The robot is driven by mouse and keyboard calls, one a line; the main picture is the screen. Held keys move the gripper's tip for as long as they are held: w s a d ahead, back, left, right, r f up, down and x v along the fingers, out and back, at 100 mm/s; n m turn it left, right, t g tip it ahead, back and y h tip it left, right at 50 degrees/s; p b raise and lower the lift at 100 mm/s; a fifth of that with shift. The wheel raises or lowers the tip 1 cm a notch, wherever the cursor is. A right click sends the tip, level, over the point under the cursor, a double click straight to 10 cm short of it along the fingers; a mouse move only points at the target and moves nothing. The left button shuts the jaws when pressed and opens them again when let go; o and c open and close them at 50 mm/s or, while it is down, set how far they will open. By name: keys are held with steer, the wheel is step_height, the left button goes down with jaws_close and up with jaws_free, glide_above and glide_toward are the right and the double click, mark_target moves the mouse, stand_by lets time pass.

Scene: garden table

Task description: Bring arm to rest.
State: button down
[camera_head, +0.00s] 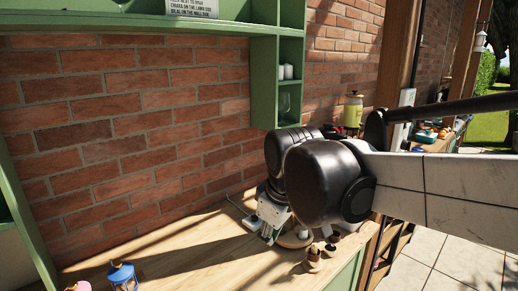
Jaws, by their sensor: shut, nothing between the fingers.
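My arm enters from the right edge, pale grey with large black rounded joints, and reaches over the wooden counter (190,245). My gripper (267,238) appears as a small pale grey device just below and left of the black joints. It points down over the counter, is partly hidden by the arm, and is shut with nothing seen in it. I cannot tell its exact height above the counter.
Small brown pots (313,258) stand near the counter's right end. A blue lantern (122,276) stands at front left. A green shelf (278,83) hangs on the brick wall (130,120). A yellow-green jar (353,110) stands behind my arm. The counter's left-middle is clear.

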steer(key=s+d+f+m+t, duration=0.1)
steer(key=s+d+f+m, duration=0.2)
steer(key=s+d+m, duration=0.2)
steer(key=s+d+f+m+t+h, duration=0.1)
steer(key=s+d+m, duration=0.4)
steer(key=d, duration=0.7)
step_height(320, 180, down, 2)
steer(key=s+t+b, duration=0.1)
steer(key=s, duration=0.1)
steer(key=shift+s+d+f+m, duration=0.15)
steer(key=shift+s+d+m, duration=0.15)
steer(key=shift+s, duration=0.1)
steer(key=shift+a, duration=0.1)
